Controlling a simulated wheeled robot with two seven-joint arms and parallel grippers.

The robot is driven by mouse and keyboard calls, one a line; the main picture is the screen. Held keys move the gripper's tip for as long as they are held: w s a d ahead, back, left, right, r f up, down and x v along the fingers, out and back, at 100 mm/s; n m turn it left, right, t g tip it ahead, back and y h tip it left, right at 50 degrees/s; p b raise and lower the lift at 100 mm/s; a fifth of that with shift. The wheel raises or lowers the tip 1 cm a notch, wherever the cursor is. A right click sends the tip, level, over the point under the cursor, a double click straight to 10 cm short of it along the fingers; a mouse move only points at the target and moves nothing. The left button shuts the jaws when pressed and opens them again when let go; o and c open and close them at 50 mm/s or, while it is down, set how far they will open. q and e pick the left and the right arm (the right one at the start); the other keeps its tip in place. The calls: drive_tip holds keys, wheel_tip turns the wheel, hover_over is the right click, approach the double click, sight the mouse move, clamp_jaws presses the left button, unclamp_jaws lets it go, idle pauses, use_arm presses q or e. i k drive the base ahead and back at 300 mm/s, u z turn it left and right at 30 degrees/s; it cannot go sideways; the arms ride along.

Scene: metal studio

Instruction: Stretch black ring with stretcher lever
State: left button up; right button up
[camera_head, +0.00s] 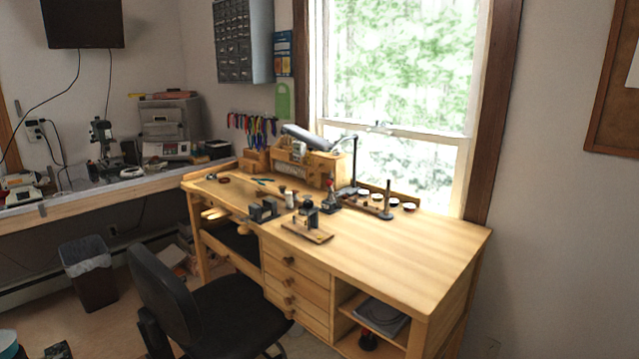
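Neither of my grippers is in view. The wooden workbench (420,245) stands in front of the window. On it stands a dark upright tool (330,195) with a red part, which may be the stretcher, but I cannot tell. A dark vertical rod on a base (387,200) stands to its right. A small wooden board (308,233) with a dark upright piece lies nearer the front edge. I cannot make out the black ring or the stretcher lever with certainty at this distance.
A black office chair (172,293) stands in front of the bench's left part. A bin (88,273) stands at the left below another counter (100,187). A desk lamp (352,165) and a wooden tool holder (320,165) stand at the back. The bench's right part is clear.

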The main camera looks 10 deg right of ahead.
sight(329, 182)
drive_tip(key=u, duration=0.25)
drive_tip(key=i, duration=1.6)
drive_tip(key=z, duration=0.8)
